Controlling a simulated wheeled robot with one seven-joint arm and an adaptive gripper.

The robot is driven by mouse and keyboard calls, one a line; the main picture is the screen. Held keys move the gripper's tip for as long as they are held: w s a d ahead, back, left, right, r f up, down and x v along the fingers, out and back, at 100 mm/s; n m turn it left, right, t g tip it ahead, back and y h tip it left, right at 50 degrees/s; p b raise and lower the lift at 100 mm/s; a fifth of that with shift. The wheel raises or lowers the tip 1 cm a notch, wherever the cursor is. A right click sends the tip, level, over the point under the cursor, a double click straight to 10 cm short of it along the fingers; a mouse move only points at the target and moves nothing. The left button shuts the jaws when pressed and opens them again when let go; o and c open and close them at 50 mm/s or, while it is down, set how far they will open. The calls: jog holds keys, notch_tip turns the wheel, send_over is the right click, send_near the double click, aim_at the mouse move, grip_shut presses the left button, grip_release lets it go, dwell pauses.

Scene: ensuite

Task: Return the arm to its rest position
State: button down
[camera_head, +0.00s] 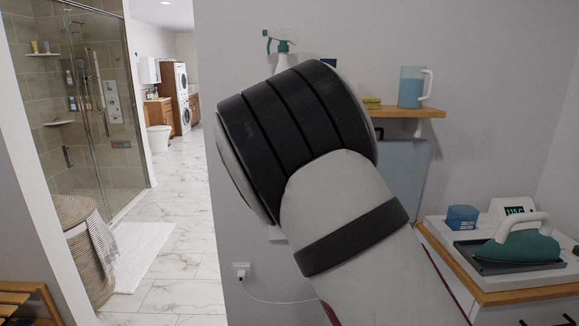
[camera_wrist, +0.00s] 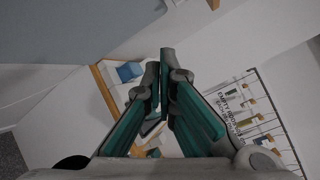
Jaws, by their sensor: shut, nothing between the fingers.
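My gripper (camera_wrist: 163,75) shows in the wrist view, with grey and teal fingers pointing up the picture. Its fingertips are together, with nothing held between them. In the head view my arm, white with black bands, is raised and fills the middle of the picture. It hides part of the wall and shelf behind it. My gripper does not show in the head view.
At right in the head view, a white-topped cabinet with a wooden edge (camera_head: 522,297) holds a teal iron (camera_head: 522,247) and a blue box (camera_head: 462,217). A wall shelf (camera_head: 425,113) holds a blue jug (camera_head: 411,87). Open marble floor (camera_head: 190,275) lies left.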

jog(key=s+d+f+m+g+y, duration=0.2)
jog(key=s+d+m+g+y, duration=0.15)
jog(key=s+m, duration=0.6)
jog(key=s+d+f+m+g+y, duration=0.1)
jog(key=s+d+m+g+y, duration=0.3)
jog(key=s+m, duration=0.55)
jog(key=s+a+m+t+y, duration=0.1)
jog(key=s+a+m+y, duration=0.1)
jog(key=s+m, duration=0.3)
jog(key=s+a+m+y, duration=0.3)
jog(key=s+a+m, duration=0.2)
jog(key=s, duration=0.7)
jog(key=s+a+f+m+t+y, duration=0.1)
jog(key=s+a+m+y, duration=0.1)
jog(key=s+m, duration=0.4)
jog(key=s+a, duration=0.1)
jog(key=s, duration=0.2)
jog(key=shift+a+t, duration=0.2)
jog(key=shift+t, duration=0.15)
jog(key=shift+f, duration=0.1)
